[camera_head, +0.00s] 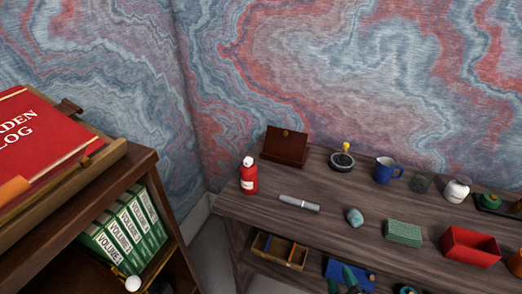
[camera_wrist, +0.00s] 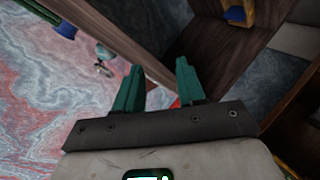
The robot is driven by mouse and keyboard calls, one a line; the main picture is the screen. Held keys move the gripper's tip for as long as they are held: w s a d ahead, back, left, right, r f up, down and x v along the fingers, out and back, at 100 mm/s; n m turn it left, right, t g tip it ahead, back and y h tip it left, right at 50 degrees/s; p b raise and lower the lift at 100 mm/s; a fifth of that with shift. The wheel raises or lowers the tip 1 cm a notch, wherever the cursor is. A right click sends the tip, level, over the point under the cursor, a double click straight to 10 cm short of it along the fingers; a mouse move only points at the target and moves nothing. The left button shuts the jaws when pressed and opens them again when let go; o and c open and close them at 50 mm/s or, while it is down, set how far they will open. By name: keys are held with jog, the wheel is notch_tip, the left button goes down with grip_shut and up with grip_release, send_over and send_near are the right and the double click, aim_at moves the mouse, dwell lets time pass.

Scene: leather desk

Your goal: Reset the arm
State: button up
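My gripper (camera_wrist: 158,78) shows in the wrist view with its two teal fingers apart and nothing held between them. A small patch of red shows behind the fingers. The wrist view is tilted, with dark wooden furniture and the patterned wall beyond the fingers. In the head view I cannot tell my gripper apart for certain; dark teal shapes at the bottom edge are partly cut off.
The wooden desk (camera_head: 330,205) holds a red bottle (camera_head: 249,177), a grey-white cylinder (camera_head: 299,203), a blue mug (camera_head: 386,170), a green block (camera_head: 403,233) and a red tray (camera_head: 470,247). A bookshelf with green volumes (camera_head: 127,228) and a red book (camera_head: 40,138) stands left.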

jog(key=s+d+f+m+g+h+p, duration=0.1)
jog(key=s+d+f+m+g+h, duration=0.1)
jog(key=s+d+m+g, duration=0.5)
jog(key=s+m+g+y, duration=0.1)
jog(key=s+g, duration=0.1)
jog(key=s, duration=0.5)
jog(key=s+d+m+g+y+p, duration=0.1)
jog(key=s+m+g, duration=0.1)
jog(key=s, duration=0.6)
jog(key=shift+s+d+g+y, duration=0.3)
jog(key=shift+g, duration=0.4)
